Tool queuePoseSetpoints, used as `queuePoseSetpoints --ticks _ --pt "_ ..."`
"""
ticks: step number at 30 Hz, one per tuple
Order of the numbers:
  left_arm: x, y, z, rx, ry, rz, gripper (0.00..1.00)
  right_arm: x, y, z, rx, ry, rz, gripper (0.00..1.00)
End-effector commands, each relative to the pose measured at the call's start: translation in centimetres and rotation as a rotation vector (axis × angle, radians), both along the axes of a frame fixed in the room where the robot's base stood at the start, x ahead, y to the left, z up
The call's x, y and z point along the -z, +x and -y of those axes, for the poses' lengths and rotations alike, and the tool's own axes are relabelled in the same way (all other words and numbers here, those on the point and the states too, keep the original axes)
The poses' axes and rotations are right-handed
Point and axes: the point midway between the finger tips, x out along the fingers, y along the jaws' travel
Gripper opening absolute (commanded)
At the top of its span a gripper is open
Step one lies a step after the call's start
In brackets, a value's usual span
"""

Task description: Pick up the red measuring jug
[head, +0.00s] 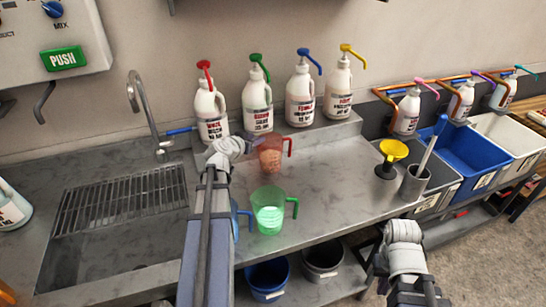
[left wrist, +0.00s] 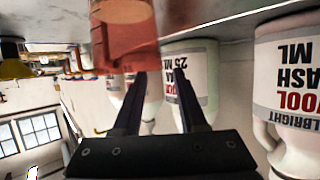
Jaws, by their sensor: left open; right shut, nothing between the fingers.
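The red measuring jug (head: 271,156) stands upright on the steel counter, below the bottle ledge, its handle to the right. My left gripper (head: 246,147) is at the jug's left side, its fingers hard to make out there. In the left wrist view, where things look upside down, my left gripper (left wrist: 158,85) is open with nothing between its fingers. The red jug (left wrist: 123,30) shows at the top, just beyond the left-hand finger; I cannot tell if they touch. My right gripper (head: 403,232) is shut and empty, in front of the counter's right end.
A green jug (head: 269,212) with liquid stands nearer, beside a mostly hidden blue jug (head: 235,222). Several pump bottles (head: 300,97) line the ledge behind. A yellow funnel (head: 393,151) and grey cup (head: 414,183) stand right. A sink (head: 118,225) with tap (head: 147,110) is left.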

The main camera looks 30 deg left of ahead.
Motion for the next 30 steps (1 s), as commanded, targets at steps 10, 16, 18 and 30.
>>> queuePoseSetpoints --ticks 10,16,18,30 --pt "1.1 2.5 -0.2 -0.001 0.000 0.000 0.41 1.1 0.0 0.0 0.000 0.000 0.000 0.00" --pt "1.1 2.5 -0.2 -0.001 0.000 0.000 0.27 1.1 0.0 0.0 0.000 0.000 0.000 0.00" --pt "1.1 2.5 -0.2 -0.001 0.000 0.000 0.19 1.1 0.0 0.0 0.000 0.000 0.000 0.00" --pt "1.1 2.5 -0.2 -0.001 0.001 -0.001 0.00 1.1 0.0 0.0 0.000 0.000 0.000 0.00"
